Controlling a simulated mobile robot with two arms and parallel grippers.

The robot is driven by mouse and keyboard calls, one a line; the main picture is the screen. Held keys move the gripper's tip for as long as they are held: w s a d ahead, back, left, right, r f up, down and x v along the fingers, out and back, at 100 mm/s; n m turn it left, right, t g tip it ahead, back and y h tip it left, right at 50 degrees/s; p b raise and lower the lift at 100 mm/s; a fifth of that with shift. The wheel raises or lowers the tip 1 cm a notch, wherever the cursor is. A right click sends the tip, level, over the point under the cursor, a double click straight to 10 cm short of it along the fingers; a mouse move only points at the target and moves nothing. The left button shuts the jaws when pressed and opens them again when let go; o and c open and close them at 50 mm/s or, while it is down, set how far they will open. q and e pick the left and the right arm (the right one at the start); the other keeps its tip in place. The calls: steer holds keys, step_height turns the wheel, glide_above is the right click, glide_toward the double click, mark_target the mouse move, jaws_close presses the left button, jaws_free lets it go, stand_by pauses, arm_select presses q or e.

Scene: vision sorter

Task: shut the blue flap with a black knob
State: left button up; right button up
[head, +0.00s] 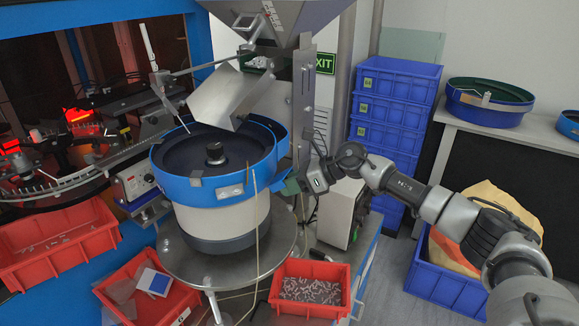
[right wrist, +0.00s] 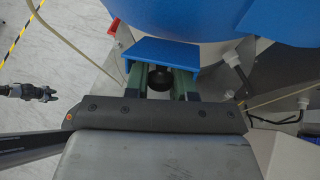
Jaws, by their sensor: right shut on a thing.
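The blue flap (right wrist: 165,50) shows in the right wrist view as a small flat plate beside the blue bowl rim. Its black knob (right wrist: 160,78) sits between the two green fingers of my right gripper (right wrist: 161,84), which is shut on it. In the head view my right gripper (head: 289,187) is at the right side of the blue-rimmed bowl feeder (head: 222,190). The flap and knob are mostly hidden there, and I cannot tell how far open the flap is.
A metal chute (head: 228,97) hangs over the bowl. A red bin of small parts (head: 311,305) and another red bin (head: 178,303) stand below. Thin hoses hang near the bowl. Blue crates (head: 393,110) are stacked behind my right arm.

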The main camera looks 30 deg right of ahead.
mark_target(280, 177)
steer(key=g+h+p, duration=0.1)
steer(key=r+g+p, duration=0.1)
steer(key=p, duration=0.1)
steer(key=r+h+p, duration=0.1)
steer(key=shift+w+a+r+m+g+h, duration=0.15)
steer(key=shift+w+m+g+h, duration=0.15)
steer(key=shift+g, duration=0.1)
steer(key=shift+a+r+g+h+p, duration=0.1)
steer(key=shift+g+h+p, duration=0.2)
steer(key=shift+p, duration=0.3)
steer(key=shift+w+a+r+g+h+p, duration=0.15)
steer(key=shift+g+h+p, duration=0.15)
steer(key=shift+g+h, duration=0.15)
steer(key=shift+w+r+g+h+p, duration=0.15)
steer(key=shift+g+h+p, duration=0.1)
steer(key=shift+g+h, duration=0.15)
arm_select(q)
step_height(280, 177, up, 8)
steer(key=shift+r, duration=0.15)
arm_select(e)
steer(key=shift+w+a+r+m+g+h, duration=0.1)
steer(key=shift+a+m+g+h, duration=0.1)
steer(key=shift+g+h, duration=0.3)
steer(key=shift+w+a+r+m+g+h, duration=0.1)
steer(key=shift+m+g+h, duration=0.15)
steer(key=shift+g, duration=0.3)
steer(key=o, duration=0.9)
